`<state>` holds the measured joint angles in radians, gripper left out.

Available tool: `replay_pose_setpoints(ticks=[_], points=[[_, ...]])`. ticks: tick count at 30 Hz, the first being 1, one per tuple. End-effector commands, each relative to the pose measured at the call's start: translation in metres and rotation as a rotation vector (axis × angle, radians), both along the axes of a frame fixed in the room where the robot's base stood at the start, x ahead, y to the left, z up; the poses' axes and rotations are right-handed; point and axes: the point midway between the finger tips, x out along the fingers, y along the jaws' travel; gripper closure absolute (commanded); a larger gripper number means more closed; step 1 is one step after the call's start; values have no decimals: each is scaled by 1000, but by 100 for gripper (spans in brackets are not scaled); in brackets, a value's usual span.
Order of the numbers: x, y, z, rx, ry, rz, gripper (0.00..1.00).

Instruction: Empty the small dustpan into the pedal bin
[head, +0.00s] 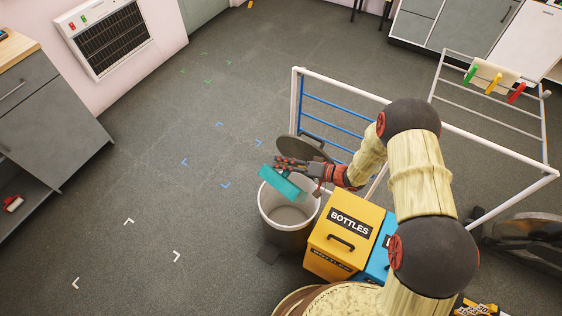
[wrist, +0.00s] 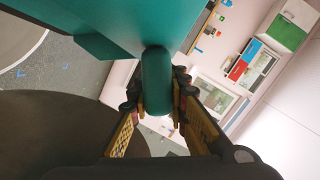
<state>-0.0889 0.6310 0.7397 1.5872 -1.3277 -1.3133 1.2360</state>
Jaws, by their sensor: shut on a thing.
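The teal dustpan (head: 284,184) is over the mouth of the pedal bin (head: 284,232), tilted with its pan toward the opening. My gripper (head: 288,165) is shut on the dustpan's handle, which shows between the fingers in the wrist view (wrist: 157,80). The dustpan's pan (wrist: 110,28) fills the top left of the wrist view. The bin is grey and round, with its dark lid (head: 304,149) raised at the back and a pedal (head: 268,254) at the front. The part of the bin floor that I see looks bare. I cannot tell whether anything lies in the pan.
A yellow bottles box (head: 330,262) and a blue box (head: 377,262) stand right of the bin. A white rack (head: 365,92) with blue bars stands behind it. The floor to the left, with corner marks, is clear up to a grey cabinet (head: 62,130).

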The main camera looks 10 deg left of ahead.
Motion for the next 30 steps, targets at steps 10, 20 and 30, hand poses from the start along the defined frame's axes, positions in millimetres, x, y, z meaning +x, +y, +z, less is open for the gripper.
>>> replay_pose_setpoints(ticks=[10, 20, 30], points=[[1, 0, -2, 1, -2, 0, 100], [1, 0, 10, 1, -2, 0, 100], [0, 0, 10, 1, -1, 0, 100]])
